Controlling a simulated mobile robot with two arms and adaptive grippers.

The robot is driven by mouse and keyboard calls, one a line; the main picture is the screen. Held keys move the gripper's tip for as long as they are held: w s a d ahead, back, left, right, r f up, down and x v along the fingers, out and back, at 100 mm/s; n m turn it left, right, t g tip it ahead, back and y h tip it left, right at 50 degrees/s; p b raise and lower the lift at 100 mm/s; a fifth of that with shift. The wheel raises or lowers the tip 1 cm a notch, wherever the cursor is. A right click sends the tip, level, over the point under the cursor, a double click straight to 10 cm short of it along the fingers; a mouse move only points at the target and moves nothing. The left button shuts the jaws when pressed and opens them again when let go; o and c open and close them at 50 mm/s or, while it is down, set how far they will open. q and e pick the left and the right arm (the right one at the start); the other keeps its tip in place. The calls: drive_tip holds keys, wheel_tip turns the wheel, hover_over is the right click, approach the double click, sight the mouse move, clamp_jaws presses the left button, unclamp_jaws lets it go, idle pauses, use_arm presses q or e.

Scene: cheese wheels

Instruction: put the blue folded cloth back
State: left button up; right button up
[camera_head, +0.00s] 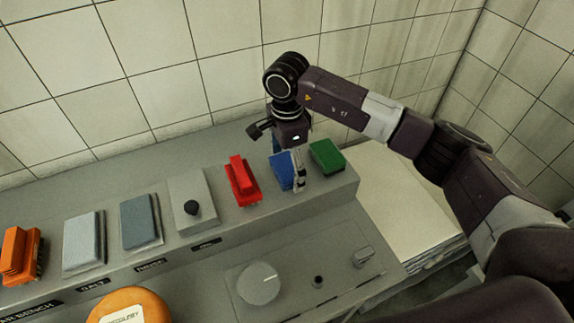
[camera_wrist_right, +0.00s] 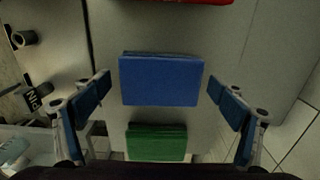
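The blue folded cloth (camera_head: 279,174) lies on the raised grey ledge, between a red item and a green one. In the right wrist view the blue folded cloth (camera_wrist_right: 160,80) appears as a flat blue rectangle in the middle. My right gripper (camera_head: 290,168) is over the cloth, pointing down, and partly covers it in the head view. In the wrist view my right gripper (camera_wrist_right: 159,87) is open, with one finger on each side of the cloth and a gap on both sides. My left gripper is in neither view.
A green folded item (camera_head: 327,156) is close on the right and a red item (camera_head: 240,180) on the left. Further left are a black knob (camera_head: 191,207), two grey-blue pads, and an orange item (camera_head: 18,255). A tiled wall stands behind. An orange wheel (camera_head: 129,306) is in front.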

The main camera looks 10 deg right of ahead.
sight(287, 166)
drive_tip(key=shift+r, duration=0.15)
drive_tip(key=shift+r, duration=0.15)
wheel_tip(287, 166, up, 12)
drive_tip(key=b, duration=0.4)
idle(0.4)
